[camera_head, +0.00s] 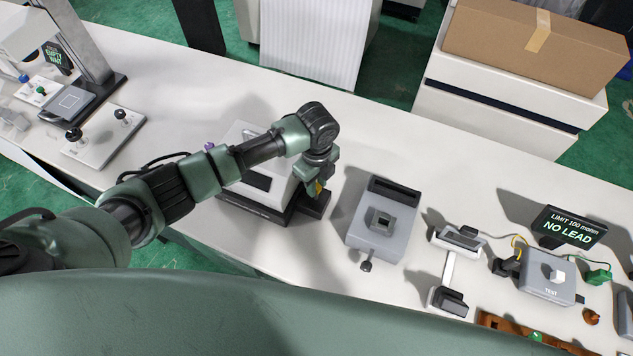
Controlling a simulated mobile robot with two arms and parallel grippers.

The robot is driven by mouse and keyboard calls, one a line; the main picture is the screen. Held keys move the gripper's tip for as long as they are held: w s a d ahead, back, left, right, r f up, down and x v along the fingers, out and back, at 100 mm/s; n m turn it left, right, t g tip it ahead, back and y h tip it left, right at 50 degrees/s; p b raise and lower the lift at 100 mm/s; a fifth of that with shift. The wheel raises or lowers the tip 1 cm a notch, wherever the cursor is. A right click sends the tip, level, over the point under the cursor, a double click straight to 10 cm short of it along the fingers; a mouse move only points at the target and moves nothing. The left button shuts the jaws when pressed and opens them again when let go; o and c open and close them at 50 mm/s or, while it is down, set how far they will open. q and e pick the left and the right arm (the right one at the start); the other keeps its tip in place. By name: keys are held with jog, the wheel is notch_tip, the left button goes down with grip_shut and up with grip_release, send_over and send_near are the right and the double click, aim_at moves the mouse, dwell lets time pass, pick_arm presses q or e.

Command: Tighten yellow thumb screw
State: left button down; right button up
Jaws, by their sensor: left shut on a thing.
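My left arm comes in from the left and reaches over the white bench. My left gripper (315,188) points down at the right side of a white and dark device (262,180). It is shut on a small yellow part, the yellow thumb screw (318,187), of which only a little shows between the fingers. The screw sits above the dark block (313,205) at the device's right end. The arm hides part of the device, and the screw's seat cannot be made out. My right gripper is not in view.
A grey box (384,218) with a square socket and a front knob stands just right of the gripper. Further right are a small stand (448,268), a tester (548,275) and a "NO LEAD" display (569,228). A cardboard box (535,42) sits behind the bench.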

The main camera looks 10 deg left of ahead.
pick_arm(q)
jog(key=m, duration=0.5)
jog(key=shift+m+b, duration=0.3)
jog(key=m+b, duration=0.1)
jog(key=m, duration=0.3)
jog(key=shift+f+m, duration=0.1)
jog(key=shift+m, duration=0.2)
jog(key=m+b, duration=0.2)
jog(key=m, duration=0.3)
jog(key=shift+s+a, duration=0.1)
jog(key=m+b, duration=0.1)
jog(key=m, duration=0.4)
jog(key=shift+m+b, duration=0.3)
jog(key=c, duration=1.1)
grip_release()
jog(key=shift+a, duration=0.1)
jog(key=shift+c, duration=0.2)
